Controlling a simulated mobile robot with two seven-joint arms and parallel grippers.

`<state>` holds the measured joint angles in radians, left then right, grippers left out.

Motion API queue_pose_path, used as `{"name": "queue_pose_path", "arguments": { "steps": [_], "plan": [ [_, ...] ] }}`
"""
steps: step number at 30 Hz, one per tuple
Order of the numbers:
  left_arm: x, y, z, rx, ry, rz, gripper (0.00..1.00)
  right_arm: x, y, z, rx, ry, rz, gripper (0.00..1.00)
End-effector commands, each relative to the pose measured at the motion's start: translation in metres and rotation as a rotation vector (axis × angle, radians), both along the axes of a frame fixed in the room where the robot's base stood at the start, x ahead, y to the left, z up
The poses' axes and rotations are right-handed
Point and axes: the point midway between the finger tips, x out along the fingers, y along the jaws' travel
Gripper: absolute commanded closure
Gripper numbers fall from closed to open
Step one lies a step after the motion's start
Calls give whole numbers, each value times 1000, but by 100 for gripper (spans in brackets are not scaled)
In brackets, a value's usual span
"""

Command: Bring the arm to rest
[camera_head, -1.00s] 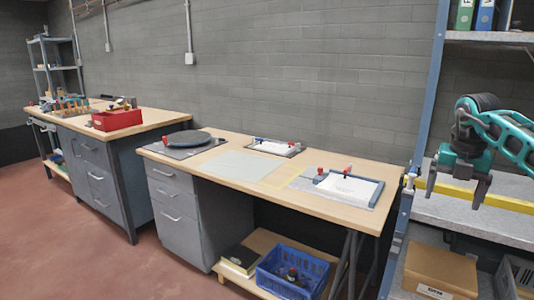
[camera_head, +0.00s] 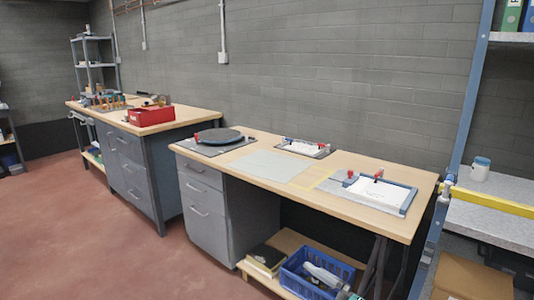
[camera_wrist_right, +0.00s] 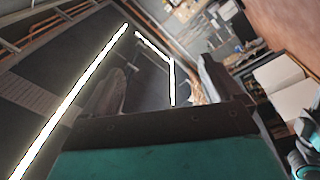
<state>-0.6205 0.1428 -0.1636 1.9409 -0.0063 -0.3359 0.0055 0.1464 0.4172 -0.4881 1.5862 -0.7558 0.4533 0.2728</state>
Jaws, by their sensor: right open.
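My right gripper (camera_wrist_right: 164,66) shows in the right wrist view. Its two dark fingers are spread wide apart, with nothing between them. Past the fingers I see the dark ceiling and bright light strips, so the gripper points upward. A teal link of my own shows at the lower right of that view. In the head view the right gripper cannot be made out. A grey and teal piece at the bottom edge there overlaps the blue crate (camera_head: 294,283); I cannot tell which part it is. My left gripper is in neither view.
A second bench behind holds a red bin (camera_head: 151,116). At the right is a shelf with a white jar (camera_head: 480,170) and a cardboard box (camera_head: 470,278). The red floor at left is clear.

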Motion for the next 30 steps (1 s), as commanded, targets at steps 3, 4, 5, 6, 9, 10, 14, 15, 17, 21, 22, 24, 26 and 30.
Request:
{"name": "queue_pose_path", "arguments": {
  "steps": [3,4,5,6,9,10,14,15,17,21,22,24,26,30],
  "plan": [
    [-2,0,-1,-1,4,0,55,-21,-20,-29,168,197,-208,7],
    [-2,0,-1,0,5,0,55,-26,-27,-38,201,250,-260,7],
    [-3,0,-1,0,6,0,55,-33,-34,-47,233,306,-313,7],
    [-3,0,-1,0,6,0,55,-43,-43,-61,270,383,-381,7],
    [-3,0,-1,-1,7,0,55,-76,-66,-98,347,587,-539,7],
    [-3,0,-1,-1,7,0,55,-87,-72,-109,364,647,-582,7],
    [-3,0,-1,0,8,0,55,-135,-91,-147,415,874,-722,7],
    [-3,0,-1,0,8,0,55,-147,-94,-156,426,929,-751,7],
    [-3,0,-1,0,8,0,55,-163,-98,-164,434,991,-784,7],
    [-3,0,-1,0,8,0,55,-181,-101,-174,447,1068,-820,7],
    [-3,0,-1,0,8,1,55,-182,-102,-175,446,1072,-822,7],
    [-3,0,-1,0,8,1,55,-183,-102,-175,446,1077,-824,7],
    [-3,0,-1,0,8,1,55,-183,-102,-175,445,1076,-823,7],
    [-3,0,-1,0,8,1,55,-182,-102,-175,445,1075,-822,7]
  ]
}}
